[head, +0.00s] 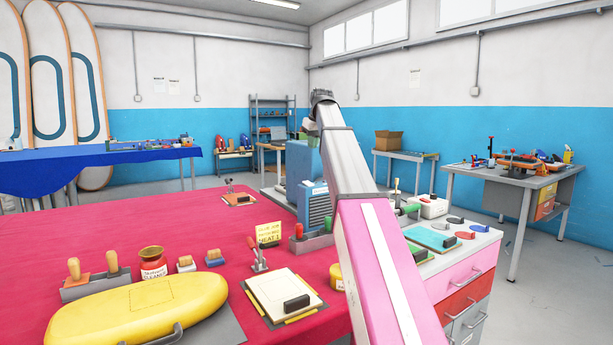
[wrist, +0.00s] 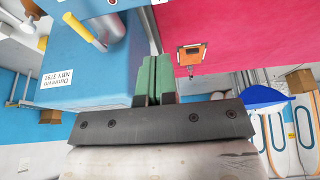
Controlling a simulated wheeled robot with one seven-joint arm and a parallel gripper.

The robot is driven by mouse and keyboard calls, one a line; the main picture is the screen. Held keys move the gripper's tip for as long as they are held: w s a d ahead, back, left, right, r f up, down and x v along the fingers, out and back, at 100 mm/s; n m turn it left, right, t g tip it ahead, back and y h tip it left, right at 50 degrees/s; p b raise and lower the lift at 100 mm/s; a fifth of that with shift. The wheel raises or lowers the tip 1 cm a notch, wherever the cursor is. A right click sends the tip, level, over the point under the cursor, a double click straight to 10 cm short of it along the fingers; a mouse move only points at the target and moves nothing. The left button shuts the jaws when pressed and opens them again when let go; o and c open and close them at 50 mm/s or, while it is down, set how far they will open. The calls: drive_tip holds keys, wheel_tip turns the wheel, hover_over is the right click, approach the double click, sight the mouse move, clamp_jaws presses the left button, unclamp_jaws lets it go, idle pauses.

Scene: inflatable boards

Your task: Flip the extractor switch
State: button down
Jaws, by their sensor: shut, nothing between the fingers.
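My gripper (wrist: 152,78) is shut and empty in the wrist view, its green fingers together. To their left is a large blue box-shaped unit (wrist: 95,82) with a white printed label (wrist: 57,66); it looks like the extractor. A lever with a yellow grip (wrist: 84,31) stands out near a grey cylinder on this unit, apart from the fingers. I cannot tell for sure whether it is the switch. In the head view the blue unit (head: 297,170) stands at the table's far right, partly behind my arm. My arm hides much of the area around it.
The red-topped table (head: 200,215) holds a yellow case (head: 178,305), a cream board (head: 283,296) and several tools. A smaller blue ribbed box (head: 313,207) stands before the large unit. A drawer cabinet (head: 465,275) is right of my arm. The table's far left is clear.

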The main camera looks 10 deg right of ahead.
sight(308, 182)
drive_tip(key=shift+f, duration=0.1)
drive_tip(key=x, duration=1.2)
drive_tip(key=shift+s+f, duration=0.15)
drive_tip(key=shift+f, duration=0.8)
drive_tip(key=shift+w+f, duration=0.25)
drive_tip(key=shift+f, duration=0.2)
drive_tip(key=shift+s, duration=0.15)
drive_tip(key=shift+s+d, duration=0.25)
drive_tip(key=shift+s, duration=0.45)
